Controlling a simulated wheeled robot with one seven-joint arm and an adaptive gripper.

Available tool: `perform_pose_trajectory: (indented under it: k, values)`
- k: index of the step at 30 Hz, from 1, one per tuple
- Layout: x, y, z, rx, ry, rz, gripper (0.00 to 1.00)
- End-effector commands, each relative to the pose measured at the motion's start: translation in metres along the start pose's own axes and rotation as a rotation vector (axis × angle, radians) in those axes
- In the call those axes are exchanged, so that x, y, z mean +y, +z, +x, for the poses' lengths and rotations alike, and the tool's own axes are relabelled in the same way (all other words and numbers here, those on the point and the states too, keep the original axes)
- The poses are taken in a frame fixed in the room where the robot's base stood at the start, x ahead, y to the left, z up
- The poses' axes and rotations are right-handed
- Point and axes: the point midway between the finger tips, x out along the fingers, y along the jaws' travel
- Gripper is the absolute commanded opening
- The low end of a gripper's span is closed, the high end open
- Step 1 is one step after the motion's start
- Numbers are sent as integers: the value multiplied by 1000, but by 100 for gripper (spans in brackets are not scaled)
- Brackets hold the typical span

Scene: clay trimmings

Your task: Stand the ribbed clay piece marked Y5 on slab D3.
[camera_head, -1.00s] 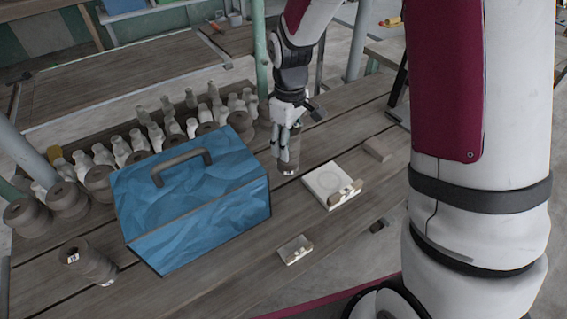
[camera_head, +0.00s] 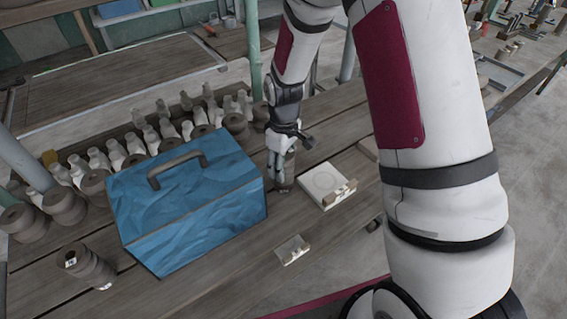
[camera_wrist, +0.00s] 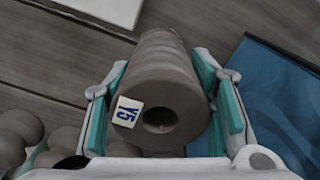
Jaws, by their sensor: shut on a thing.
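My gripper (camera_head: 281,176) is shut on the ribbed clay piece (camera_wrist: 168,88), a grey-brown ringed cylinder with a hole in its near end. Its white tag with blue "Y5" faces the wrist camera, and teal-lined fingers flank it. In the head view the piece (camera_head: 289,169) hangs roughly upright, partly hidden by the fingers, just left of a pale square slab (camera_head: 313,192) with a circle on top. I cannot tell whether its lower end touches the table. No D3 mark is legible on the slab. A pale corner, probably the slab (camera_wrist: 105,10), shows at the wrist view's top.
A blue toolbox (camera_head: 190,205) with a dark handle stands close left of my gripper. Several pale and brown clay pieces (camera_head: 115,155) stand behind it. Another tagged ribbed piece (camera_head: 88,266) is at front left. A small pale plate (camera_head: 291,252) lies in front on the planks.

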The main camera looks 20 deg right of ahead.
Motion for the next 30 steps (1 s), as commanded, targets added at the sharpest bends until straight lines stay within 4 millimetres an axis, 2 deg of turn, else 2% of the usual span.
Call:
perform_pose_trajectory:
  k: [1,2,4,13,17,23,30]
  values:
    - [0,0,2,0,0,0,0]
    - [0,0,2,-1,-1,0,51]
    - [0,0,2,-1,-1,0,67]
    - [0,0,1,0,0,0,69]
    - [0,0,-5,2,1,0,69]
    - [1,-1,-35,4,3,1,69]
    - [1,-1,-84,4,3,1,69]
